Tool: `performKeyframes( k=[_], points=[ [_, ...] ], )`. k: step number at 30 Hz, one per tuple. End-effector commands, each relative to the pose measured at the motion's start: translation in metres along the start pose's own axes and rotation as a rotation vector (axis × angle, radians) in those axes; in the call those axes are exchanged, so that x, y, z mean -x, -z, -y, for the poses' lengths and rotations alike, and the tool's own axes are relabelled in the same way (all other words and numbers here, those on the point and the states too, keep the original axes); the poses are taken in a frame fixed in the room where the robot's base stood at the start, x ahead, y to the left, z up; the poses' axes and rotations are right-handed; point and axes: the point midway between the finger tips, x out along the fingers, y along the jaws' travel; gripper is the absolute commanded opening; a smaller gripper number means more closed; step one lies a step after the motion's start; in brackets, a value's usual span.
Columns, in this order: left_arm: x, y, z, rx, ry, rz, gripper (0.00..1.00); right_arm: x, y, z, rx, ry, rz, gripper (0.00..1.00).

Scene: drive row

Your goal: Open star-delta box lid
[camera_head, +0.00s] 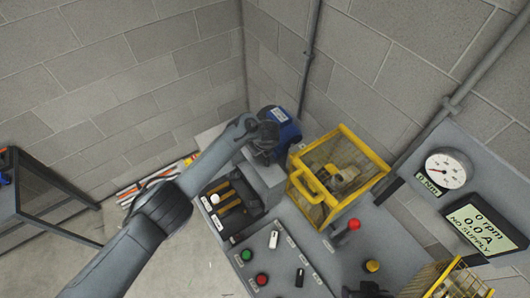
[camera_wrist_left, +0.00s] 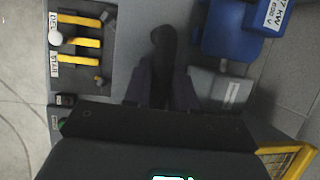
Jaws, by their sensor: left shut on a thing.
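The star-delta box (camera_head: 228,207) stands on the grey bench, its dark face with yellow bars and a white knob in plain view. In the left wrist view the box (camera_wrist_left: 80,85) is at the left, with STAR and a partly cut DEL label. A raised grey panel (camera_head: 264,183) stands along its right side; I cannot tell for sure that it is the lid. My left gripper (camera_head: 266,145) is at the panel's back end. In the left wrist view its fingers (camera_wrist_left: 163,90) are shut on a dark handle (camera_wrist_left: 164,45). My right gripper is not in view.
A blue motor (camera_head: 282,125) stands close behind the left gripper. A yellow-framed mesh guard (camera_head: 340,170) is to the right. Green and red buttons (camera_head: 254,268), a red-knobbed lever (camera_head: 353,225) and a gauge (camera_head: 447,169) are on the bench and the grey panel.

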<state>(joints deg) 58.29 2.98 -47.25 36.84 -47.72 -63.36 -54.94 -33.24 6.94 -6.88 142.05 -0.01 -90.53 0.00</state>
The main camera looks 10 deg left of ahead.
Motion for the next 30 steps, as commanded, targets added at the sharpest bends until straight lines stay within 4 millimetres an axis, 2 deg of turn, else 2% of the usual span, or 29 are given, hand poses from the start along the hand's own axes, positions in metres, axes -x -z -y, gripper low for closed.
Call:
performKeyframes(
  k=[14,15,25,30],
  points=[
    [-0.003,-0.003,-0.002,0.010,-0.005,0.001,0.00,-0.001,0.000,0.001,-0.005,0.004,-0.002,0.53],
    [-0.003,-0.003,-0.002,0.010,-0.005,0.001,0.30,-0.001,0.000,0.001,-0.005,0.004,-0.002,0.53],
    [-0.002,-0.003,-0.002,0.008,-0.004,0.000,0.32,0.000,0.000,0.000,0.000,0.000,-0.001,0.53],
    [0.011,-0.003,-0.001,0.008,-0.003,-0.001,0.32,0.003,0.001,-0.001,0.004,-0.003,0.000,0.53]
  ],
)
